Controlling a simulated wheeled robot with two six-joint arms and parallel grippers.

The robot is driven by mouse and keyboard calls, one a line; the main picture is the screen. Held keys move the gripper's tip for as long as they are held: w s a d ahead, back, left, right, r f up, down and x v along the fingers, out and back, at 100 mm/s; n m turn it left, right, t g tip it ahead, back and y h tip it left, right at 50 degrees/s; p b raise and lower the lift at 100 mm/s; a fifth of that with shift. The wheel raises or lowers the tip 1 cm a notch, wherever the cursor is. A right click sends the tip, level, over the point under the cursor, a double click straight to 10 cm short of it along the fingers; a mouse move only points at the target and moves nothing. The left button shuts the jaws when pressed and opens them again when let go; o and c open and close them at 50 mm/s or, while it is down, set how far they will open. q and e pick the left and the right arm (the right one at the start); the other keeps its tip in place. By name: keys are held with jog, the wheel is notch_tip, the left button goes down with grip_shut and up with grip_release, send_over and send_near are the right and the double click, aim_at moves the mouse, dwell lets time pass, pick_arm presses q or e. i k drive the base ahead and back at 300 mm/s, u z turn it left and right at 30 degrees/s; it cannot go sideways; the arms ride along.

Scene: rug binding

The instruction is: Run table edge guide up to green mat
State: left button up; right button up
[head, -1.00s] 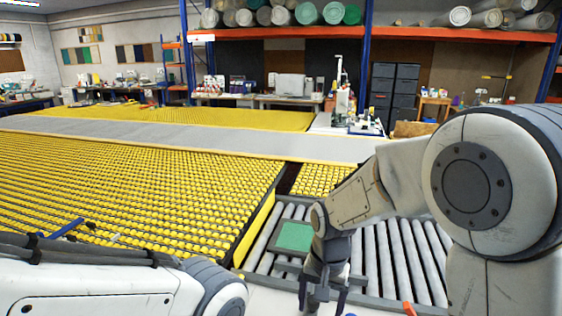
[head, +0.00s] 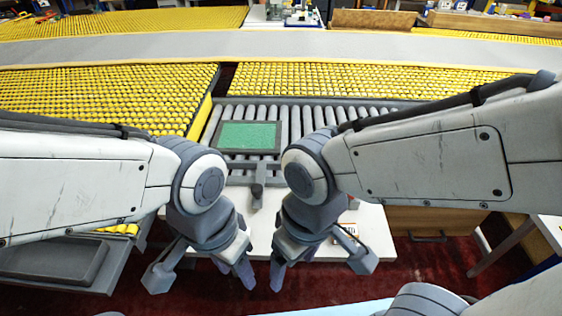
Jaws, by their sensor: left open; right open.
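The green mat (head: 262,134) lies flat in a dark grey frame on the roller bed, ahead of my arms. A grey bar with a dark knob and a short stem, which looks like the table edge guide (head: 257,190), sits at the near edge of the rollers, just below the mat with a small gap. My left gripper (head: 237,270) is open and empty, pointing down in front of the white table edge, nearer to me than the guide. My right gripper (head: 290,265) is open and empty beside it, to the right. Neither touches the guide or mat.
The grey rollers (head: 310,122) run behind the guide, with yellow roller beds (head: 100,98) to the left and beyond. The white table (head: 372,232) shows around my wrists. A small labelled item (head: 346,229) lies partly behind my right gripper. A wooden drawer unit (head: 437,222) stands at right.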

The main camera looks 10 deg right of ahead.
aim_at(258, 189)
jog(key=k, duration=0.5)
jog(key=z, duration=0.9)
jog(key=i, duration=0.85)
jog(key=u, duration=0.7)
